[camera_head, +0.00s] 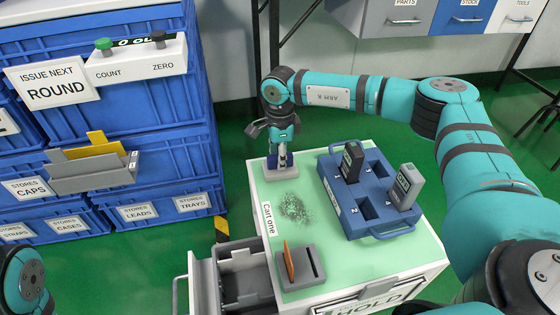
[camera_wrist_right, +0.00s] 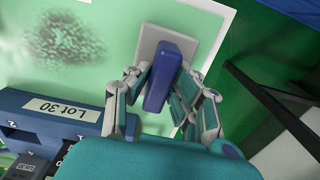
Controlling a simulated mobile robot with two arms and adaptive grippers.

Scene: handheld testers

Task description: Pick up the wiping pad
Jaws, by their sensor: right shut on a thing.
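The wiping pad has a flat grey base and an upright blue handle. In the head view the pad (camera_head: 284,173) is at the far left corner of the green cart top (camera_head: 345,262). My right gripper (camera_head: 282,157) comes down over it from above. In the right wrist view the blue handle (camera_wrist_right: 160,88) stands between the fingers of the right gripper (camera_wrist_right: 166,85), which are shut on it; the grey base shows beyond. I cannot tell whether the base touches the cart top. My left gripper is out of view.
A dark speckled patch (camera_head: 295,208) lies on the cart top beside the pad. A blue tray (camera_head: 344,212) holds two handheld testers (camera_head: 352,160) (camera_head: 405,187). A grey slotted holder (camera_head: 300,270) with an orange card is at the front. Blue crates (camera_head: 120,75) stand left.

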